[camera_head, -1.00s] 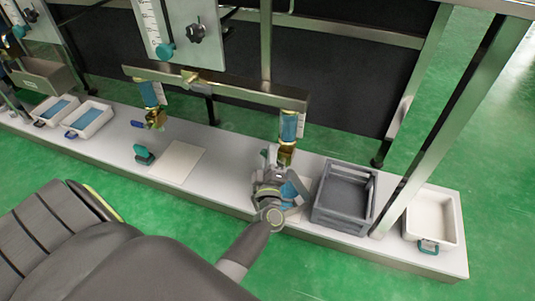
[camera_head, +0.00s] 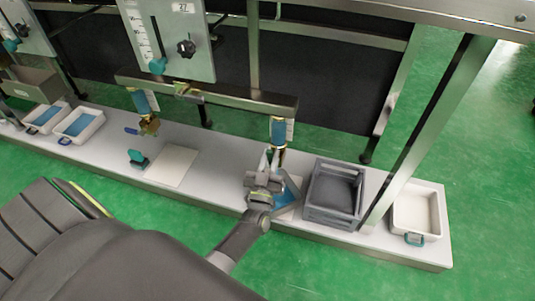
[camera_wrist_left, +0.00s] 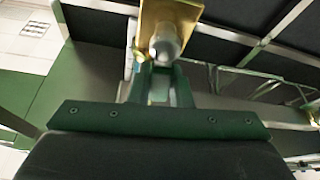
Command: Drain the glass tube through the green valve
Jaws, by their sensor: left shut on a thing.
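A glass tube (camera_head: 278,130) with blue in it hangs from the metal rail, with a brass fitting (camera_head: 279,154) at its lower end. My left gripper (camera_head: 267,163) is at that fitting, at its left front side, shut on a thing. A little green shows there, which looks like the green valve; the gripper mostly hides it. In the left wrist view the brass body (camera_wrist_left: 172,14) and a grey round stub (camera_wrist_left: 166,42) stand just beyond the fingers (camera_wrist_left: 160,82). A blue patch (camera_head: 288,194) lies below, partly hidden by the arm. My right gripper is out of view.
A grey crate (camera_head: 318,212) and a white tray (camera_head: 437,222) stand to the right. A second tube (camera_head: 140,100) with a blue-handled valve (camera_head: 131,131) hangs left, above a pale square plate (camera_head: 171,167) and a teal object (camera_head: 137,158). A slanted metal post passes beside the crate.

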